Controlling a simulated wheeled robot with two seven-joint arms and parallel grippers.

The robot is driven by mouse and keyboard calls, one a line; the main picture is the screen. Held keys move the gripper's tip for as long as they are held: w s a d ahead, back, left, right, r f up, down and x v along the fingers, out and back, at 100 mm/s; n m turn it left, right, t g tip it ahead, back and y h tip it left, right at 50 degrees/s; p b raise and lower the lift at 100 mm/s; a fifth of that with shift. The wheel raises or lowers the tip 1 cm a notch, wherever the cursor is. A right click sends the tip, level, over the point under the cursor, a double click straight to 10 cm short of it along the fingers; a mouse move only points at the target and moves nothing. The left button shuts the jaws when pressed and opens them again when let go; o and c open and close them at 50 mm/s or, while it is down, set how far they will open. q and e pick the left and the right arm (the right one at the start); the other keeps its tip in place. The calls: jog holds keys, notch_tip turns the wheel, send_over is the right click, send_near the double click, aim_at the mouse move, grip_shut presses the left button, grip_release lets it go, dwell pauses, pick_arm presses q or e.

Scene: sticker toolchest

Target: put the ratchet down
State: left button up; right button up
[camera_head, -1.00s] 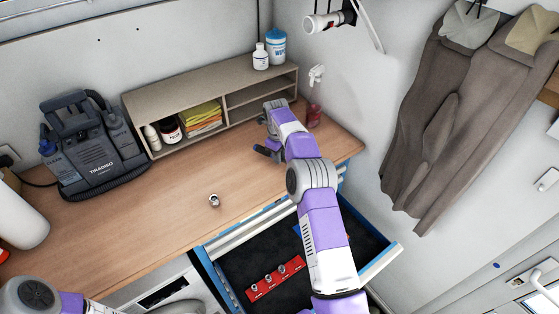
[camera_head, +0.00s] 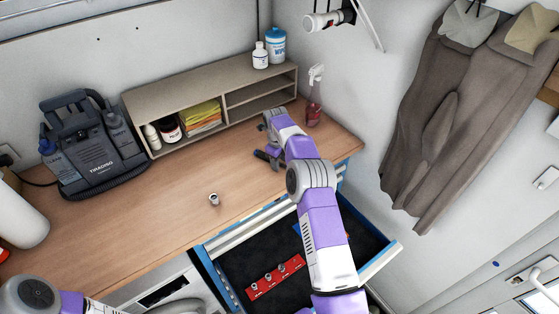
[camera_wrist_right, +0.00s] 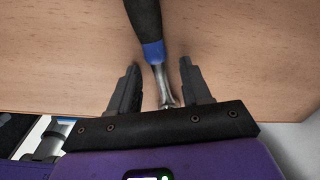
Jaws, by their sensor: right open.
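The ratchet (camera_wrist_right: 154,52) has a black handle with a blue collar and a metal shaft and head. In the right wrist view it lies over the wooden worktop, between the two fingers of my right gripper (camera_wrist_right: 160,66). The fingers are open, with a gap on each side of the metal part. In the head view my right gripper (camera_head: 268,155) is low over the right end of the worktop, and I cannot make out the ratchet clearly there. My left gripper is out of view; only part of that arm shows at bottom left.
The wooden worktop (camera_head: 130,215) holds a small metal socket (camera_head: 214,199), a grey shelf (camera_head: 190,91), a dark machine (camera_head: 90,148) and a red spray bottle (camera_head: 314,107) near my right gripper. Below, an open drawer (camera_head: 232,238) holds a red socket rail (camera_head: 275,278).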

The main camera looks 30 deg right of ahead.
jog(key=shift+r, duration=0.15)
notch_tip(320, 180, up, 11)
jog(key=shift+s+a+r+p, duration=0.15)
jog(key=shift+a+p, duration=0.2)
jog(key=shift+a, duration=0.1)
jog(key=shift+s+r, duration=0.1)
jog(key=shift+r, duration=0.1)
jog(key=shift+c, duration=0.9)
jog(key=b, duration=0.1)
send_over(283, 166)
notch_tip(283, 166, down, 4)
jog(key=shift+s+f, duration=0.1)
jog(key=shift+f, duration=0.1)
jog(key=f, duration=0.3)
jog(key=f+p, duration=0.1)
jog(key=f, duration=0.3)
jog(key=shift+d+f, duration=0.2)
jog(key=shift+f, duration=0.1)
jog(key=shift+c, duration=0.5)
jog(key=shift+w, duration=0.2)
grip_shut()
